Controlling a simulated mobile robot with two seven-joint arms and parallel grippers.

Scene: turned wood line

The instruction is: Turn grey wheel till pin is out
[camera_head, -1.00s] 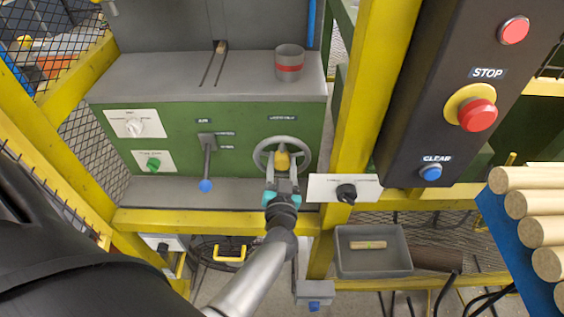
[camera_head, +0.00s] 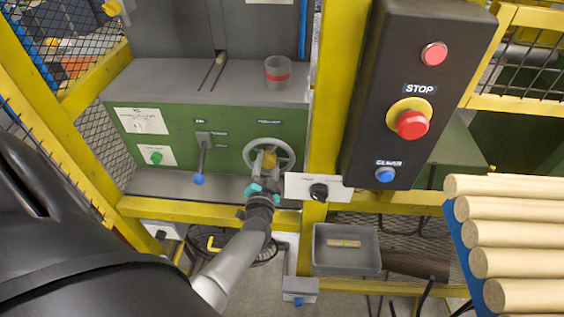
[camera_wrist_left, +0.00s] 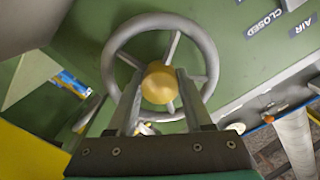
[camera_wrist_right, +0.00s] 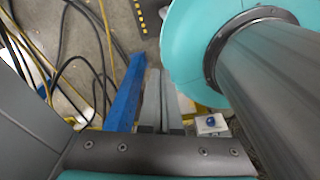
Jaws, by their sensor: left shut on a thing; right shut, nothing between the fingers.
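The grey wheel (camera_head: 268,140) is on the green machine front, with a yellow hub (camera_head: 269,159). In the left wrist view the grey rim (camera_wrist_left: 158,21) and yellow hub (camera_wrist_left: 158,83) show clearly. My left gripper (camera_head: 265,164) is at the wheel's centre, its fingers on either side of the hub and shut on it. A small brown piece (camera_head: 221,58) shows at the back end of the slot on the machine top; I cannot tell if it is the pin. My right gripper (camera_wrist_right: 158,78) is shut and empty above the floor, outside the head view.
A lever with a blue knob (camera_head: 198,179) hangs left of the wheel. A black knob (camera_head: 319,192) is on a white plate just right. A red STOP button (camera_head: 411,124) is on the dark box. A grey bin (camera_head: 345,268) holds a wood piece; wooden rods (camera_head: 510,235) lie right.

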